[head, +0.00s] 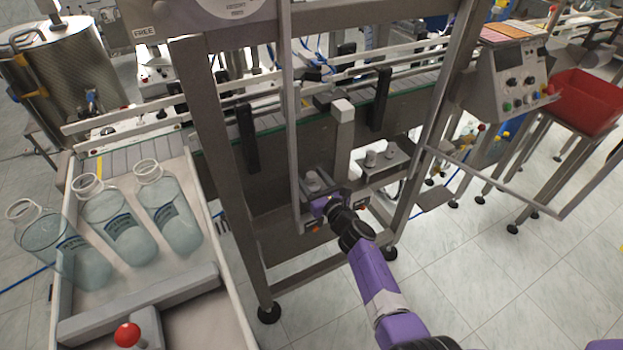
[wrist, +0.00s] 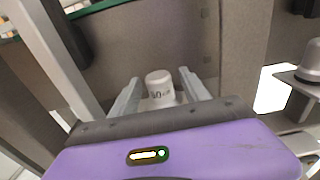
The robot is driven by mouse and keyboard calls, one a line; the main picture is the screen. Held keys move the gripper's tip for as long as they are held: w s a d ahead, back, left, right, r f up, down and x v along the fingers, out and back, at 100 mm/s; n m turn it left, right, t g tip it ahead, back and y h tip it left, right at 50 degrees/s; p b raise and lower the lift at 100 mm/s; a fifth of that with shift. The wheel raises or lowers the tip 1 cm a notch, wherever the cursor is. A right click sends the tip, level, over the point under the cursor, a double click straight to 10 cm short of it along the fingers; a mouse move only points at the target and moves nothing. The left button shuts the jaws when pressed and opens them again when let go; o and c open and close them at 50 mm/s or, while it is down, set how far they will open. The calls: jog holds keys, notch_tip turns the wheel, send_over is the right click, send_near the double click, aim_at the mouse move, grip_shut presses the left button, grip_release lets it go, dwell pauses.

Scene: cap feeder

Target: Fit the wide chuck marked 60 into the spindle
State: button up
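The chuck marked 60 (wrist: 160,84) is a pale grey, upright cylinder with dark print facing the wrist camera. In the head view it shows as a small grey piece (head: 314,181) low inside the machine frame. My gripper (wrist: 161,90) is open, with one finger to the left of the chuck and one to the right. Gaps show between the chuck and both fingers. In the head view my gripper (head: 322,199) is just in front of the chuck. The foot of the chuck is partly hidden by the gripper body. I cannot pick out the spindle for certain.
Other grey chucks (head: 371,158) stand on a small shelf to the right; one also shows in the wrist view (wrist: 313,62). Steel frame posts (head: 222,170) flank the arm. A pale-capped column (head: 343,110) rises behind the gripper. Bottles (head: 120,228) lie in a tray at left.

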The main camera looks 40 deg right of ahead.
aim_at(311, 175)
grip_shut()
jog(key=shift+r, duration=0.15)
jog(key=shift+r+p, duration=1.05)
jog(key=shift+r, duration=0.35)
jog(key=r+v, duration=0.1)
jog(key=v, duration=0.9)
jog(key=shift+r+p, duration=0.35)
jog(key=shift+p, duration=0.1)
jog(key=shift+a, duration=0.1)
